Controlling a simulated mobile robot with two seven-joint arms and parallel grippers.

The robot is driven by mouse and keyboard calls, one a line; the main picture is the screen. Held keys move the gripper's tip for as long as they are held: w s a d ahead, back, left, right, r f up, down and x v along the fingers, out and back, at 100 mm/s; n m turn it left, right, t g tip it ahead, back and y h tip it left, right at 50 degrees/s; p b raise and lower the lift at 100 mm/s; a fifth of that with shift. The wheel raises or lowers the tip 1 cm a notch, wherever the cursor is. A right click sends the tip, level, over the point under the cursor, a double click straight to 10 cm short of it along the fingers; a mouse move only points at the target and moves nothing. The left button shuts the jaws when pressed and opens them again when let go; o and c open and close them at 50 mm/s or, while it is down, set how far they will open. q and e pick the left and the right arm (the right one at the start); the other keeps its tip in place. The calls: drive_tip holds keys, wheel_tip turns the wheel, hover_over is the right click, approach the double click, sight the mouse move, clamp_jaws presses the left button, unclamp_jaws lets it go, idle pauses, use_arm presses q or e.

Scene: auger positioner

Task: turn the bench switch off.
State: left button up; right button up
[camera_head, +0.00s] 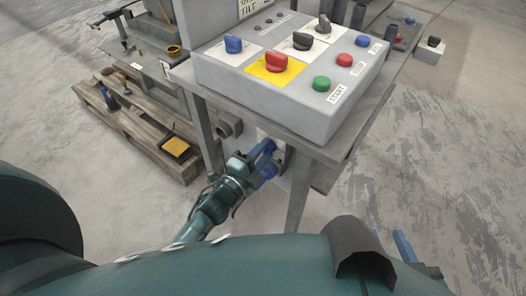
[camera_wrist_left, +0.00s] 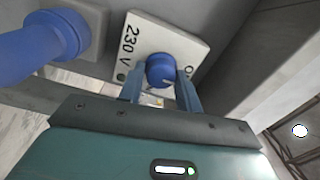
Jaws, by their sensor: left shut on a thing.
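The bench switch is a round blue knob (camera_wrist_left: 160,70) on a white plate (camera_wrist_left: 145,30) marked "230 V" in the left wrist view. A green dot shows on one side of the plate and an "O" mark on the other. I cannot tell which mark the knob points at. My left gripper (camera_wrist_left: 160,88) is shut on the knob, one finger on each side. In the head view my left gripper (camera_head: 268,159) reaches under the bench's front edge, and the knob is hidden there. My right gripper (camera_head: 410,250) shows only in part at the lower right; its jaw opening is unclear.
A grey control box (camera_head: 300,100) with coloured knobs and buttons stands on the bench above my left gripper. A bench leg (camera_head: 300,190) is close to its right. A thick blue plug or pipe (camera_wrist_left: 40,45) is beside the plate. A pallet (camera_head: 130,120) lies at left.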

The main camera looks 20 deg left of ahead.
use_arm(q)
drive_tip(key=shift+w+r, duration=0.1)
drive_tip(key=shift+r, duration=0.05)
drive_tip(key=o, duration=0.9)
use_arm(e)
drive_tip(key=shift+a+f, duration=0.1)
drive_tip(key=shift+f, duration=0.05)
use_arm(q)
drive_tip(key=v, duration=1.3)
drive_tip(key=shift+p, duration=0.35)
use_arm(e)
drive_tip(key=shift+r, duration=0.25)
